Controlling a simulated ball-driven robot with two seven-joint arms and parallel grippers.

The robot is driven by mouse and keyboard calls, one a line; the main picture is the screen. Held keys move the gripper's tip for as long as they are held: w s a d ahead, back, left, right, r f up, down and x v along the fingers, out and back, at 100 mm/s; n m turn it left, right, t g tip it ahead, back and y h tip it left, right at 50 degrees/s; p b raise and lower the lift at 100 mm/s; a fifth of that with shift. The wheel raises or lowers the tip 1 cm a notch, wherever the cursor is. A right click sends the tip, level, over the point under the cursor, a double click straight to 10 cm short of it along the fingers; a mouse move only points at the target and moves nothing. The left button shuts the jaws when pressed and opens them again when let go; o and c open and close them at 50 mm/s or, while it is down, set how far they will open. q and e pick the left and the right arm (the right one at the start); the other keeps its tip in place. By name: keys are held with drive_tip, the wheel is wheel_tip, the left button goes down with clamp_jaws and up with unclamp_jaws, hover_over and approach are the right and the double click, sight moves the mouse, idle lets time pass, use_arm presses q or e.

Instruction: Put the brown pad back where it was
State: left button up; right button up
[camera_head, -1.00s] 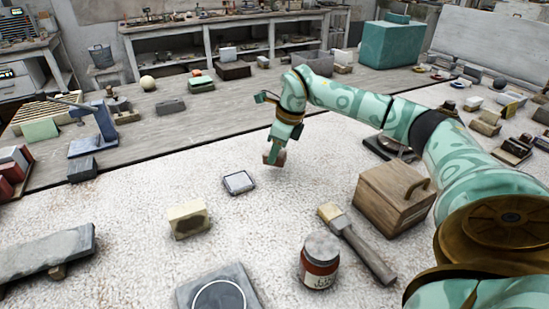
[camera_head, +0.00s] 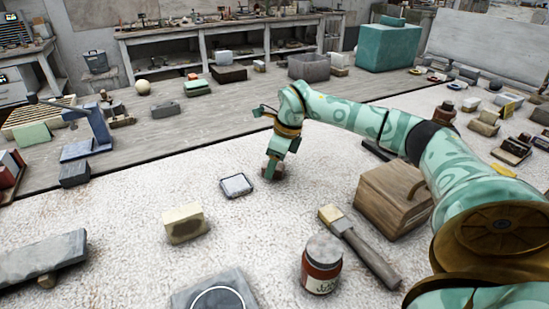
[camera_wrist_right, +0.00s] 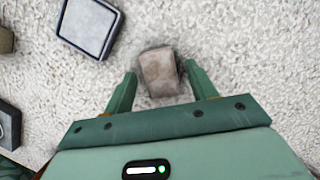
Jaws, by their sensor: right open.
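The brown pad (camera_head: 270,172), a small brownish block, appears to rest on the pale textured surface in the head view. My right gripper (camera_head: 274,163) is directly above and around it, pointing down. In the right wrist view the pad (camera_wrist_right: 157,68) lies between the tips of the right gripper (camera_wrist_right: 160,75). The top of the pad is partly hidden by the gripper in the head view. My left gripper is not in view.
A small dark-framed grey tray (camera_head: 236,185) lies just left of the pad; it also shows in the wrist view (camera_wrist_right: 89,25). Bare surface surrounds the pad.

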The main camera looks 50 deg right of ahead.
use_arm(q)
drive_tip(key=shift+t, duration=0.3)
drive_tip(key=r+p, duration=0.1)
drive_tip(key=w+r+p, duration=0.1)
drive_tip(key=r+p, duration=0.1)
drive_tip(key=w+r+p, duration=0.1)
drive_tip(key=p, duration=0.1)
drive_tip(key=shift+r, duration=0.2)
use_arm(e)
drive_tip(key=v, duration=1.2)
